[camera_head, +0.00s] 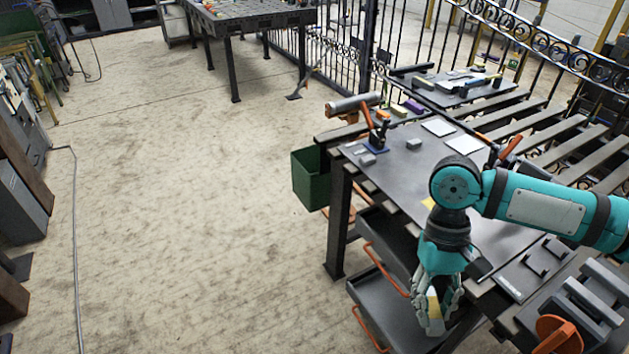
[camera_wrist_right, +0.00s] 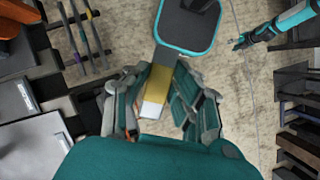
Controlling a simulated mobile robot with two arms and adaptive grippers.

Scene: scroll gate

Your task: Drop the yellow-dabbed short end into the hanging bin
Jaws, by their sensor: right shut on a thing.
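My right gripper (camera_head: 432,325) points down beside the near-left edge of the workbench. It is shut on the short end (camera_wrist_right: 157,92), a small bar with a yellow band and a pale, whitish end. The gripper's fingers partly cover it; a bit of yellow also shows between them in the head view. The dark green hanging bin (camera_head: 311,180) is at the workbench's left side, farther back and left of the gripper, clearly apart from it. My left gripper (camera_wrist_right: 241,43) appears small in the right wrist view, too small to tell its jaws.
The dark workbench (camera_head: 400,170) carries a blue-based clamp (camera_head: 376,140), pale plates (camera_head: 464,144) and small grey blocks. A cart with orange handles (camera_head: 385,295) stands below the gripper. A slatted rack with scrollwork is behind.

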